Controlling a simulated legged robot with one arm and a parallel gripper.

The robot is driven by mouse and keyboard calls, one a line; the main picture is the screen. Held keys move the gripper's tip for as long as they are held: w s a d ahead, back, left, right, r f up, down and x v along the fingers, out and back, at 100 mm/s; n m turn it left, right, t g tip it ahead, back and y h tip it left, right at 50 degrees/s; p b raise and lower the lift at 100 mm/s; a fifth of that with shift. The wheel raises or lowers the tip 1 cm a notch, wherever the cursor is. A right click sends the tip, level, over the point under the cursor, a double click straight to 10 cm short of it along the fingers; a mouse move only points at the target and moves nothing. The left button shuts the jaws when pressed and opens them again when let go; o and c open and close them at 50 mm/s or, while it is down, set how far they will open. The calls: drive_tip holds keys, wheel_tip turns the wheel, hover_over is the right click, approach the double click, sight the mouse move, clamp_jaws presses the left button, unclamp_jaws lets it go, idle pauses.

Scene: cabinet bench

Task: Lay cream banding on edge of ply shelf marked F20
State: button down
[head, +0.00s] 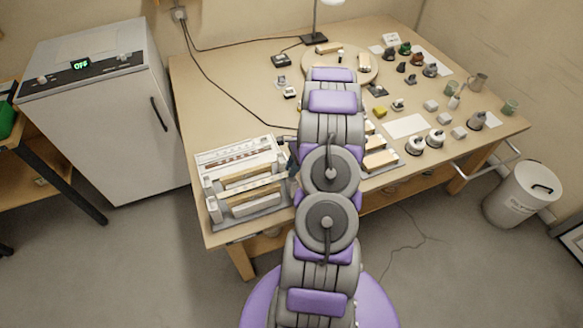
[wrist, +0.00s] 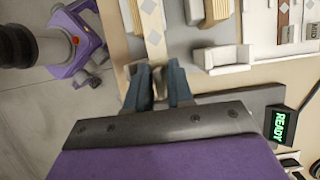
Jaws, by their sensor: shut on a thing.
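In the wrist view my gripper (wrist: 159,82) is shut on a pale cream strip with grey diamond marks (wrist: 152,22), which runs up from the fingers to the top edge. In the head view the gripper is mostly hidden by my arm, beside the right end of a white rack (head: 212,202). The rack holds pale bars with tan edges. I cannot read an F20 mark in either view, so I cannot tell which piece is that shelf.
A small display reads READY (wrist: 281,125). More tan-edged pieces (head: 381,159) lie right of my arm. A round board (head: 338,75), a white sheet (head: 406,125) and several small pots and blocks occupy the bench's back and right. Bare bench (head: 225,105) shows at the left.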

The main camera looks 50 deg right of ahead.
drive_tip(key=a, duration=0.3)
drive_tip(key=shift+a+r, duration=0.2)
drive_tip(key=shift+r, duration=0.2)
idle(0.6)
drive_tip(key=shift+d, duration=0.1)
drive_tip(key=shift+d+f, duration=0.1)
drive_tip(key=shift+d, duration=0.15)
drive_tip(key=shift+a, duration=0.15)
drive_tip(key=shift+a+f, duration=0.1)
drive_tip(key=shift+a, duration=0.2)
drive_tip(key=shift+d+f+p, duration=0.1)
drive_tip(key=shift+f+p, duration=0.25)
idle(0.4)
drive_tip(key=shift+d+f+p, duration=0.15)
drive_tip(key=shift+f+p, duration=0.15)
drive_tip(key=shift+f, duration=0.2)
idle(0.6)
